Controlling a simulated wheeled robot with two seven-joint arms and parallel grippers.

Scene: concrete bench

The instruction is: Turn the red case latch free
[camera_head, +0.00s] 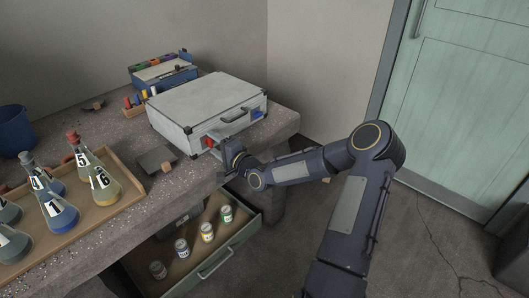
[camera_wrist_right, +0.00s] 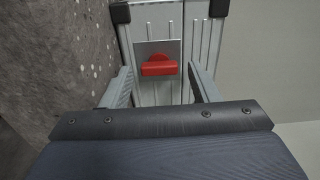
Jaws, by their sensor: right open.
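The closed white case (camera_head: 207,100) lies on the concrete bench with its latched front side facing me. The red latch (camera_head: 210,141) is on that side, near the left corner, and a blue latch (camera_head: 257,114) is farther right. In the right wrist view the red latch (camera_wrist_right: 158,66) sits on a grey plate, its bar level. My right gripper (camera_head: 221,147) is at the case front by the red latch. In the wrist view my right gripper (camera_wrist_right: 162,88) is open, one finger on each side of the latch; I cannot tell if they touch it. My left gripper is not in view.
A wooden tray (camera_head: 125,187) with numbered flasks stands at the left on the bench (camera_head: 95,250). An open drawer (camera_head: 250,226) with several small jars is below. A blue organizer (camera_head: 178,76) is behind the case. A dark plate (camera_head: 157,159) lies before the case.

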